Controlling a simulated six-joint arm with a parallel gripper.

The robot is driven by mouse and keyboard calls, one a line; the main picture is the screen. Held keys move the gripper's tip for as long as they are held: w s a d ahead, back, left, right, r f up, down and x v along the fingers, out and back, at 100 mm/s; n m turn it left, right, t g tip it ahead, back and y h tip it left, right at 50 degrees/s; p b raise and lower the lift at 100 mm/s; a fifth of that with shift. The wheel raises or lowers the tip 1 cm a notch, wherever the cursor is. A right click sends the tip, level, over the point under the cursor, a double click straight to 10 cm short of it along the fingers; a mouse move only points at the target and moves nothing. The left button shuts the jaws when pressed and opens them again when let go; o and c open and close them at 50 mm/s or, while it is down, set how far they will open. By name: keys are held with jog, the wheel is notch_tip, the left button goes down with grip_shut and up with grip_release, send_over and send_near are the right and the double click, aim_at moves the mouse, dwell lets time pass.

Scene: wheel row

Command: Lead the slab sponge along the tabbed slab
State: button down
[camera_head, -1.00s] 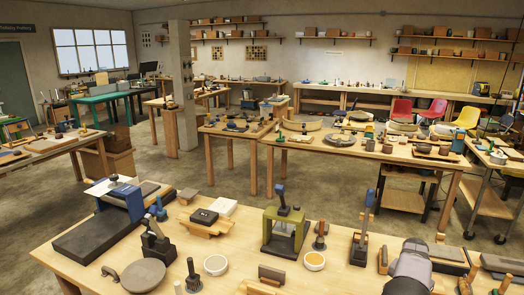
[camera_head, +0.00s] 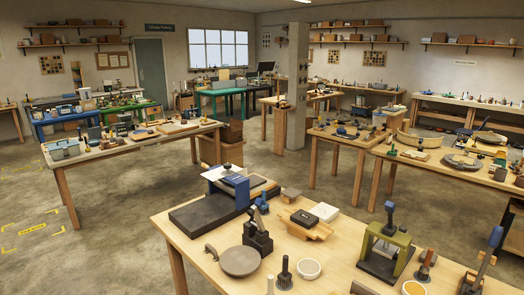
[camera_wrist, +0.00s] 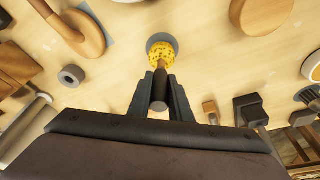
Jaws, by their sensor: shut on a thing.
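In the wrist view my gripper (camera_wrist: 160,84) is shut on the dark brown handle of a tool. The tool ends in a round yellow head with dark specks, which looks like the slab sponge (camera_wrist: 162,56). A grey round disc (camera_wrist: 153,41) shows behind the yellow head; I cannot tell whether they touch. My gripper is not in the head view. I cannot surely pick out the tabbed slab in either view.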

jog(key=shift+r+p, duration=1.55)
jog(key=shift+r, duration=1.5)
jog(key=shift+r+p, duration=1.65)
jog(key=shift+r, duration=0.85)
jog(key=shift+s, duration=0.1)
jog(key=s+a+b, duration=0.1)
jog(key=s+a, duration=1)
jog(key=s, duration=0.2)
jog(key=shift+s+a+r, duration=0.2)
jog(key=shift+s+a, duration=0.1)
jog(key=shift+s, duration=0.1)
